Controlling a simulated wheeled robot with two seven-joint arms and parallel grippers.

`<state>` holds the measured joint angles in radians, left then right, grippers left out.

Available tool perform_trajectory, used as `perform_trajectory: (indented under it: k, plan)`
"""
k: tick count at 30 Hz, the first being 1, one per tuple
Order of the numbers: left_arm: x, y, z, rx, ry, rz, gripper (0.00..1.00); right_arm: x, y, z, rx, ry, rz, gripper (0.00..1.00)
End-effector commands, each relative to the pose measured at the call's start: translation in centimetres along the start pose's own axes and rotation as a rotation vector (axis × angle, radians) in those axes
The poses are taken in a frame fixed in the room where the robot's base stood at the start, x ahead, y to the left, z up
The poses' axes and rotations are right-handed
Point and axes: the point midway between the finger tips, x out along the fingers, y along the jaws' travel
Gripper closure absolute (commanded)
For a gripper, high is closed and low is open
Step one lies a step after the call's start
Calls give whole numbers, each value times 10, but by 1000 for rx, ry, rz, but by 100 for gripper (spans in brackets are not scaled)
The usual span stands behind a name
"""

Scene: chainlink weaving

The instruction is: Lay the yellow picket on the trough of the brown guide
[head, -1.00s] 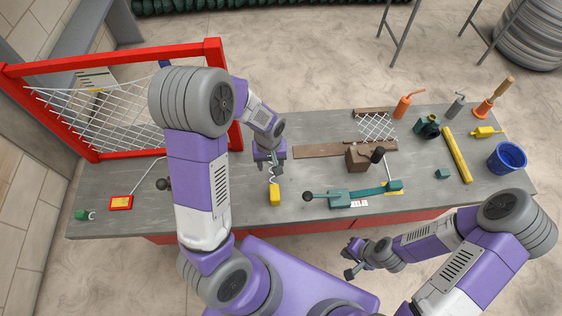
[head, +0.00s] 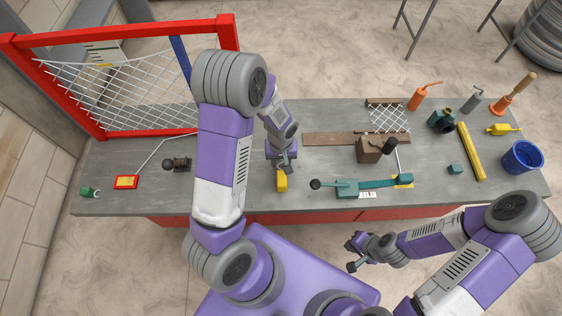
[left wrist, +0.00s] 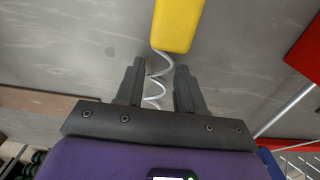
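The yellow picket is a wavy pale wire with a yellow block end (head: 282,181) lying on the grey table near its front edge. In the left wrist view, the block (left wrist: 178,25) is beyond my fingertips, and the wire (left wrist: 155,90) runs back between them. My left gripper (head: 285,167) is low over the wire, beside the block, with fingers apart (left wrist: 160,75). Whether they touch the wire cannot be told. The brown guide (head: 335,139) is a long flat strip toward the table's back; its trough is too small to make out. My right gripper (head: 353,256) is open and empty before the table.
A brown block with a crank (head: 370,150) stands by the guide, next to a piece of mesh (head: 388,119). A teal lever tool (head: 365,185) lies right of the picket. A red frame with netting (head: 120,30) stands at left. A blue bucket (head: 521,158) is at far right.

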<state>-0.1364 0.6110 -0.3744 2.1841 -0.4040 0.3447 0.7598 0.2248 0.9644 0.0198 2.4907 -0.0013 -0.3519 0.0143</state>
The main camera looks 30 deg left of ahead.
Motion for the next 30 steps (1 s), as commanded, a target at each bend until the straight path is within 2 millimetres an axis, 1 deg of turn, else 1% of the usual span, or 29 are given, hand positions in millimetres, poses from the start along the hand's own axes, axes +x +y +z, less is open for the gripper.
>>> perform_trajectory:
  k: [1, 6, 7, 14, 17, 20, 27, 30]
  plan:
    - [0, 0, 0, 0, 0, 0, 71, 0, 0, 0, 0, 0, 0, 100]
    - [0, 0, 0, 0, 0, 0, 97, 0, 0, 0, 0, 0, 0, 100]
    - [0, 0, 0, 0, 0, 0, 100, 0, 0, 0, 0, 0, 0, 100]
    - [0, 0, 0, 0, 0, 0, 100, 0, 0, 0, 0, 0, 0, 100]
    - [-5, 0, 0, 0, 1, 0, 100, -2, -1, 0, 0, 0, 0, 100]
    - [-20, 0, -1, 0, 3, 2, 100, -6, -2, 0, 0, 0, 0, 100]
    - [-70, 1, -1, 0, 4, 3, 100, -20, -8, 1, 0, 0, 0, 100]
    - [-85, 0, -1, 0, 3, 2, 100, -24, -9, 1, 0, 0, 0, 100]
